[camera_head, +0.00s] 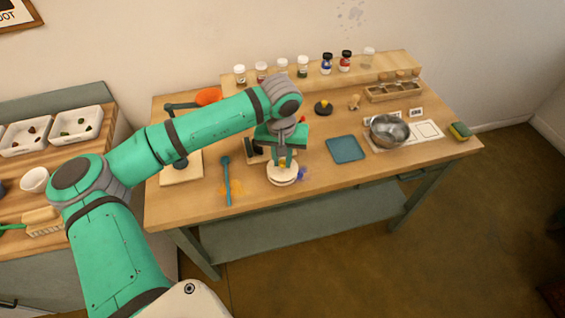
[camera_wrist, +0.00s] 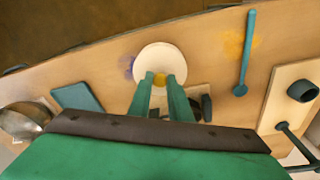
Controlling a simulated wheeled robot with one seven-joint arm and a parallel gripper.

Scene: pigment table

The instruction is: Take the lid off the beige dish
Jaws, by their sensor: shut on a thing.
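The beige dish (camera_head: 283,180) stands near the front edge of the wooden table, with its pale round lid (camera_head: 279,168) on or just above it; I cannot tell whether there is a gap. In the wrist view the lid (camera_wrist: 161,58) hides the dish below. My gripper (camera_head: 283,161) is above the lid, its fingers pointing down. In the wrist view my gripper (camera_wrist: 160,82) is shut on the lid's yellow knob (camera_wrist: 159,79).
A teal spatula-like tool (camera_head: 227,180) lies left of the dish, by an orange stain. A blue mat (camera_head: 345,149) and a metal bowl (camera_head: 389,130) are to the right. Several jars line the back shelf (camera_head: 320,79). The table between dish and mat is mostly clear.

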